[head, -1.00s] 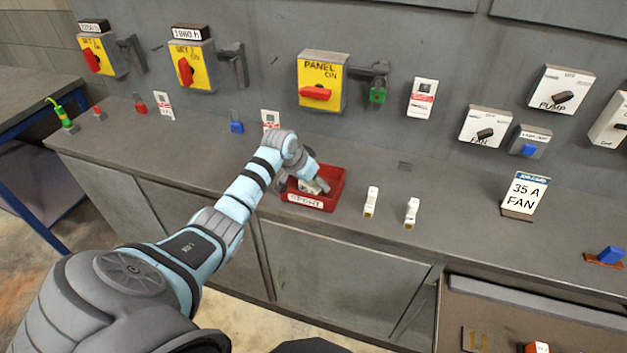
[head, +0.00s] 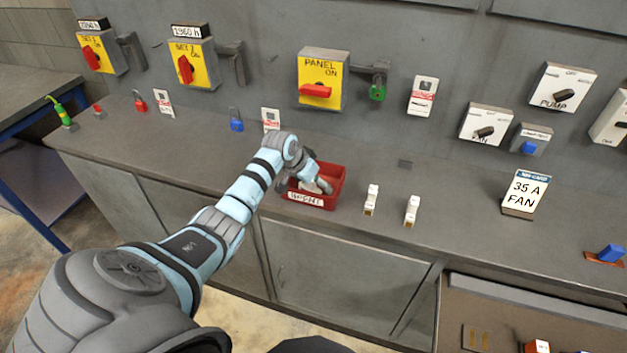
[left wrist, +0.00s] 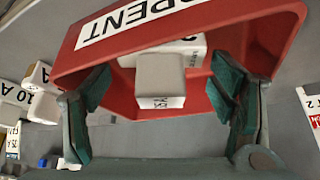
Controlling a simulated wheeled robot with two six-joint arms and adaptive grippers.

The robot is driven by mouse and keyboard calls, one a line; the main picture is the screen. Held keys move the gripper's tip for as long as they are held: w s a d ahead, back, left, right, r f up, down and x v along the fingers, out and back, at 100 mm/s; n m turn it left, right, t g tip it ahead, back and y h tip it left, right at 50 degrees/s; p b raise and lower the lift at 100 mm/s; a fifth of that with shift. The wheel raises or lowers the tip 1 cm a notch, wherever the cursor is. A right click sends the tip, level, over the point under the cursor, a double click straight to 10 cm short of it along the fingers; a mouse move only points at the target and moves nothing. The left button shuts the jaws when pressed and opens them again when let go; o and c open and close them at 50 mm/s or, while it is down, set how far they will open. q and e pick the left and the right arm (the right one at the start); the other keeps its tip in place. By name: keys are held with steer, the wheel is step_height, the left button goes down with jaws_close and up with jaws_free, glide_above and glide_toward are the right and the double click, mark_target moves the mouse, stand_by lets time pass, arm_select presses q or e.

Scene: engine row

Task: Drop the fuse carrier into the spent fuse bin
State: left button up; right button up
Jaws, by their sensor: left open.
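The red spent fuse bin (head: 341,186) stands on the grey counter, its white label facing the front. It fills the upper part of the left wrist view (left wrist: 205,14), with "SPENT" on its wall. My left gripper (head: 318,186) reaches down into the bin's opening. In the left wrist view its two dark green fingers (left wrist: 160,88) are spread apart. A white fuse carrier (left wrist: 160,80) lies between them with a visible gap on each side, against the red of the bin. Whether it rests on the bin floor is hard to tell. My right gripper is out of view.
Two white fuse carriers (head: 371,200) (head: 412,211) stand on the counter right of the bin. A "35 A FAN" sign (head: 525,193) is further right. A blue padlock (head: 236,120) sits behind to the left. Switch boxes line the wall. The counter left of my arm is mostly clear.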

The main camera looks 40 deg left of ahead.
arm_select(q)
steer(key=shift+r, duration=0.3)
steer(key=p+v, duration=0.2)
steer(key=v, duration=1)
steer(key=shift+r, duration=0.3)
steer(key=shift+d, duration=0.1)
